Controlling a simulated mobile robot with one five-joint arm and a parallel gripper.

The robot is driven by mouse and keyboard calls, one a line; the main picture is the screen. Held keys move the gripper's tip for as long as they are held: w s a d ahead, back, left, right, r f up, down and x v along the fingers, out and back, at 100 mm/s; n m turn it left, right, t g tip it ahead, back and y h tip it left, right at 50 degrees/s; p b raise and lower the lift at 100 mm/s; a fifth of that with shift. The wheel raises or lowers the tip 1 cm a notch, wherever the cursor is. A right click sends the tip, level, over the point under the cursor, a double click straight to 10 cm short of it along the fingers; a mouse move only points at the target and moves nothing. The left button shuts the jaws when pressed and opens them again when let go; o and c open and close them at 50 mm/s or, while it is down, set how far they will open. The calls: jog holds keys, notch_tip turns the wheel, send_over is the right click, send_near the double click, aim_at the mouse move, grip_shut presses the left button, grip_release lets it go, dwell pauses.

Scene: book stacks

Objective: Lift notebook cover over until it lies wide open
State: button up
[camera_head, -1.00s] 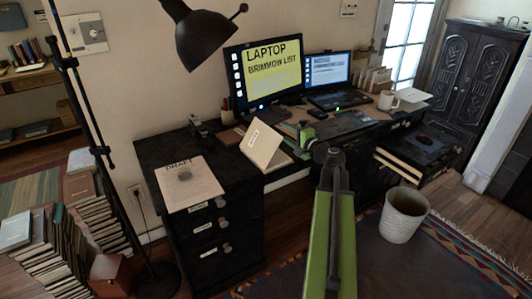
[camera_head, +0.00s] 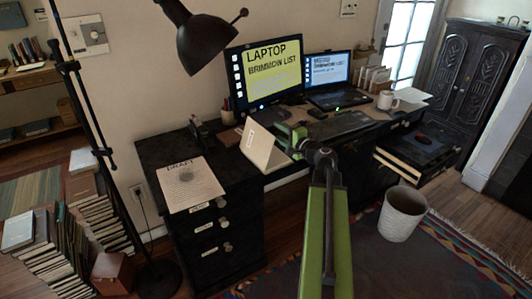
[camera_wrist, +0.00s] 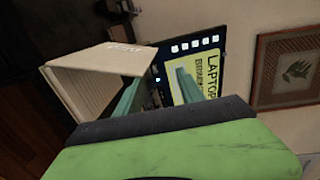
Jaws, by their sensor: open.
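The cream notebook (camera_head: 262,150) is at the front edge of the dark desk, with its cover standing up at a slant and a small label on it. In the wrist view the notebook (camera_wrist: 85,85) is at the left, showing a lettered outer face and a paler face below. My gripper (camera_head: 288,136) is just right of the slanted cover. In the wrist view my gripper (camera_wrist: 157,85) has its two green fingers apart, the left one overlapping the cover's edge. I cannot tell whether it touches. The notebook's far side is hidden.
A laptop (camera_head: 336,92) and a monitor (camera_head: 262,72) stand behind. A draft paper (camera_head: 187,184) lies on the cabinet at left. A black lamp (camera_head: 208,38) hangs above, and a bin (camera_head: 402,215) stands at right.

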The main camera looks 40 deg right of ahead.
jog(key=shift+a+r, duration=0.15)
jog(key=shift+a, duration=0.2)
jog(key=shift+a+r+p, duration=0.2)
jog(key=shift+a, duration=0.35)
jog(key=shift+a+r+p, duration=0.15)
jog(key=shift+a, duration=0.35)
jog(key=shift+w+a+r, duration=0.1)
jog(key=shift+a+r, duration=0.05)
jog(key=shift+a, duration=1)
